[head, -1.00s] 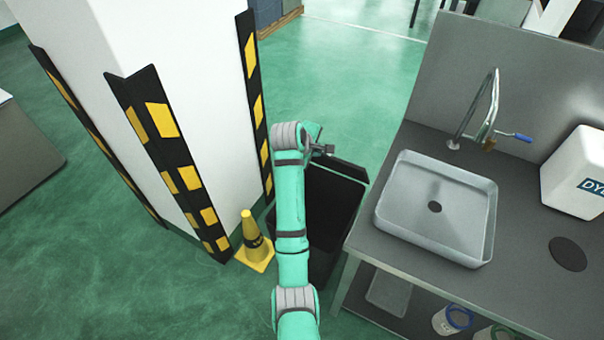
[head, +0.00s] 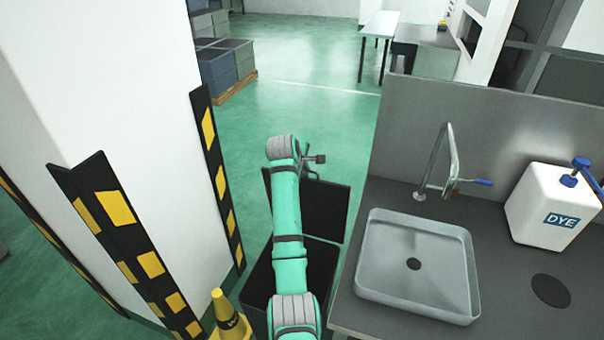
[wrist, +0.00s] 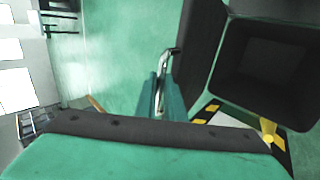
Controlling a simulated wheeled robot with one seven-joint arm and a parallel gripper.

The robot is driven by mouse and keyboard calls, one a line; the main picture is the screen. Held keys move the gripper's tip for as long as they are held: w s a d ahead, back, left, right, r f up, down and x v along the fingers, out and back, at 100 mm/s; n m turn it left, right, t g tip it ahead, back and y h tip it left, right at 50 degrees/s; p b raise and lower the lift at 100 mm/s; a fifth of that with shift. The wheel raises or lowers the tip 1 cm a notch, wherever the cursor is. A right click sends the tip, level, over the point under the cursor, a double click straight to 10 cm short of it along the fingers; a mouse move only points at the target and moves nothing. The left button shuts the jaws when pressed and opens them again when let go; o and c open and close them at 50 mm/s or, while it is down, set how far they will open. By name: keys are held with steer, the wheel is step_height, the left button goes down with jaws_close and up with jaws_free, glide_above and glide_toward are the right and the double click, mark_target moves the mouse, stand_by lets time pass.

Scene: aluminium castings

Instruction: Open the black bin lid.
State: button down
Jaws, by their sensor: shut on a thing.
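The black bin (head: 322,270) stands on the floor just left of the sink counter, with its mouth uncovered and its dark inside showing. Its black lid (head: 325,212) stands raised at the bin's far side. My gripper (head: 314,165) is at the lid's top edge, partly hidden by my own arm in the head view. In the wrist view my gripper (wrist: 160,95) is shut on a thin silver bar, the lid's handle (wrist: 166,66). The lid (wrist: 200,45) shows beside it as a dark panel, and the open bin (wrist: 232,85) lies to its right.
A yellow cone (head: 226,312) and a white pillar (head: 110,90) with black-and-yellow guards stand left of the bin. The counter (head: 390,195) with a sink (head: 400,285) and a white DYE jug (head: 548,215) is at right. The green floor beyond the lid is clear.

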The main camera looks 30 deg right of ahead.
steer(key=shift+w+a+f, duration=0.15)
steer(key=shift+a+f, duration=0.05)
steer(key=shift+a, duration=0.05)
steer(key=shift+d, duration=0.2)
steer(key=shift+a, duration=0.15)
steer(key=c, duration=1.8)
jaws_free()
steer(key=shift+a, duration=0.2)
steer(key=shift+c, duration=0.2)
steer(key=shift+f, duration=0.15)
steer(key=shift+s+d, duration=0.2)
steer(key=shift+s, duration=0.1)
steer(key=v, duration=1.1)
steer(key=shift+r, duration=0.3)
steer(key=shift+w+d, duration=0.1)
steer(key=shift+d, duration=0.05)
